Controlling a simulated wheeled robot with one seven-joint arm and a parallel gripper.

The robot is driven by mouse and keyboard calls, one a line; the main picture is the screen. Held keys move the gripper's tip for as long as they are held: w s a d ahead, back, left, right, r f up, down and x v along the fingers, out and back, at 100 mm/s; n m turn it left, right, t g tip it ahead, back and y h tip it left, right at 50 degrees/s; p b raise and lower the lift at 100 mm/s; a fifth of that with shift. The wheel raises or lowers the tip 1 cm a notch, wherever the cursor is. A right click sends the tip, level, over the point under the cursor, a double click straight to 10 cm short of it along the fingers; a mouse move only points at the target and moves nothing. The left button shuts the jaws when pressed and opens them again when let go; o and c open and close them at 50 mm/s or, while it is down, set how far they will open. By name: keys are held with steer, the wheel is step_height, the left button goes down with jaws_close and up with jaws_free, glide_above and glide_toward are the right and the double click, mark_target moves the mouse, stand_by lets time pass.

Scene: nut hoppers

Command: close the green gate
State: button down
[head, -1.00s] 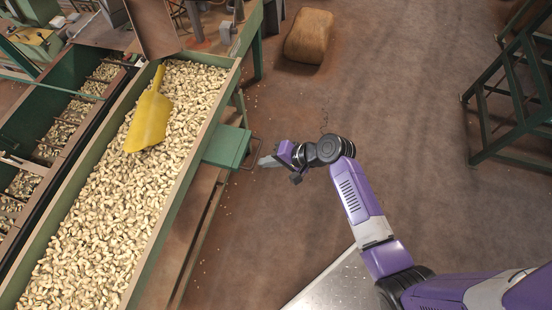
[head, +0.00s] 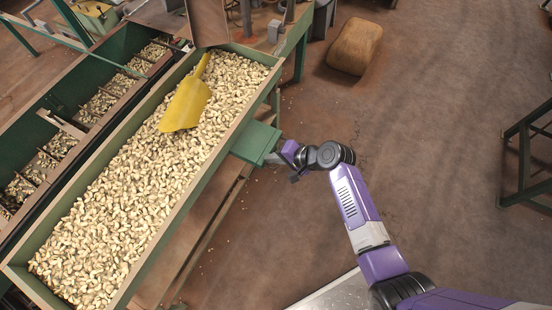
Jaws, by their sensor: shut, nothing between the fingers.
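The green gate (head: 256,142) is a flat green plate that sticks out from the right side of the long hopper (head: 110,163) filled with nuts. My gripper (head: 275,158) is at the plate's outer right edge, with its fingers shut and empty. The fingertips are small and partly hidden against the gate's edge, so I cannot tell whether they touch it. The gate's wire handle is not clear in this view.
A yellow scoop (head: 187,103) lies on the nuts. A divided trough (head: 92,98) runs along the hopper's left. A brown sack (head: 355,46) lies on the floor at the top. A green metal frame (head: 525,160) stands at the right edge. The floor between is clear.

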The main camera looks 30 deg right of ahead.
mark_target(241, 147)
steer(key=w+a, duration=0.2)
steer(key=w+a+b, duration=0.1)
steer(key=w+a, duration=0.1)
steer(key=w, duration=0.1)
steer(key=w+a, duration=0.1)
steer(key=w, duration=0.2)
steer(key=shift+a, duration=0.4)
steer(key=shift+s, duration=0.15)
